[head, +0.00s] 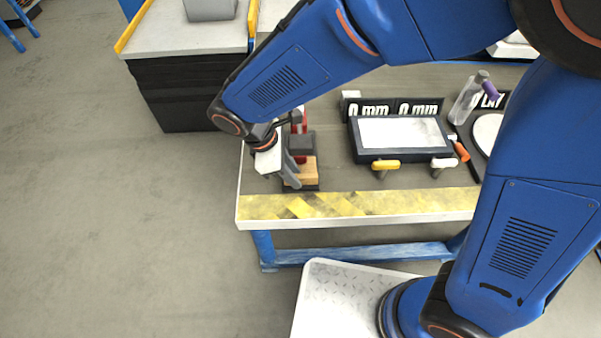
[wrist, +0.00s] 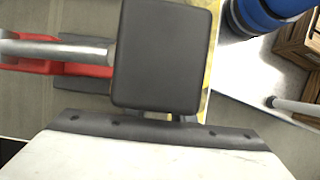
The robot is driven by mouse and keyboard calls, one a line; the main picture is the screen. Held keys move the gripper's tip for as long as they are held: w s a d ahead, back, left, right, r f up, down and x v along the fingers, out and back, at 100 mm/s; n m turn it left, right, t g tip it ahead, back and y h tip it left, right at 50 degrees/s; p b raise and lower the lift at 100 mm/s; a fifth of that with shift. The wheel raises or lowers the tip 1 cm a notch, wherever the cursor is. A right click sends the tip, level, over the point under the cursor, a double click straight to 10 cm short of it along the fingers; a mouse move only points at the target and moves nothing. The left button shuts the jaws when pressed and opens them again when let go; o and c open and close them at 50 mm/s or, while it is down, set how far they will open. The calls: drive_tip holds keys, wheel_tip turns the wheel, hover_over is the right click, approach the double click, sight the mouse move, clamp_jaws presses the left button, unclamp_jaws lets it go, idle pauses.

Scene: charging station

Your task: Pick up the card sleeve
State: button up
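I cannot make out a card sleeve for certain in either view. My gripper (head: 290,180) is low over the left end of the workbench, beside a small fixture. The fixture has a wooden block (head: 309,171), a dark grey block (head: 301,144) and a red upright part (head: 299,121). In the wrist view a dark rounded block (wrist: 163,55) fills the middle, just beyond the grey bar of my gripper. A red part with a grey rod (wrist: 60,52) lies left of it. The fingertips are hidden, so I cannot see whether they hold anything.
The workbench (head: 360,208) has a yellow striped front edge. A dark tray with a white panel (head: 400,131) stands right of the fixture, with a yellow-handled tool (head: 385,164) in front. A clear bottle (head: 466,104) stands farther right. Open floor lies left.

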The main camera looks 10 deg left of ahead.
clamp_jaws()
drive_tip(key=shift+r, duration=0.1)
